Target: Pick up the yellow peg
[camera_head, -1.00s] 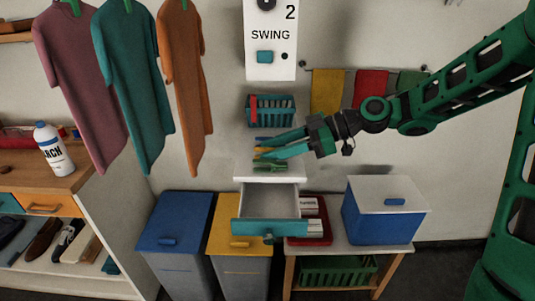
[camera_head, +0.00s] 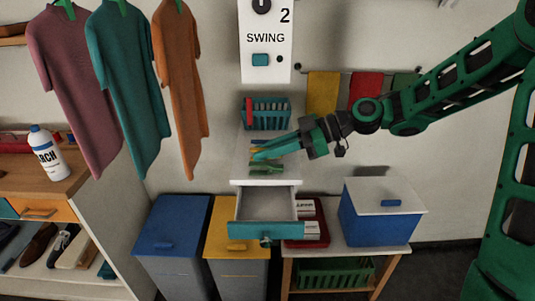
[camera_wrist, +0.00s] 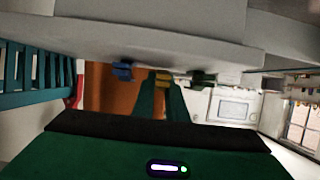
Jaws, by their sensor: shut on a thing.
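The yellow peg (camera_wrist: 162,78) shows in the wrist view between the tips of my gripper's two teal fingers (camera_wrist: 160,92). A blue peg (camera_wrist: 122,70) is to its left and a green peg (camera_wrist: 203,78) to its right, both outside the fingers. In the head view my gripper (camera_head: 256,152) reaches in from the right, shut on the yellow peg at the small white wall unit (camera_head: 239,172). The fingers hide most of the yellow peg there. I cannot tell whether it is still seated.
An open drawer (camera_head: 265,229) with a teal front juts out below. A teal basket (camera_head: 266,124) hangs above the pegs. Shirts (camera_head: 125,90) hang at the left. A blue box (camera_head: 381,222) with a white lid stands at the lower right.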

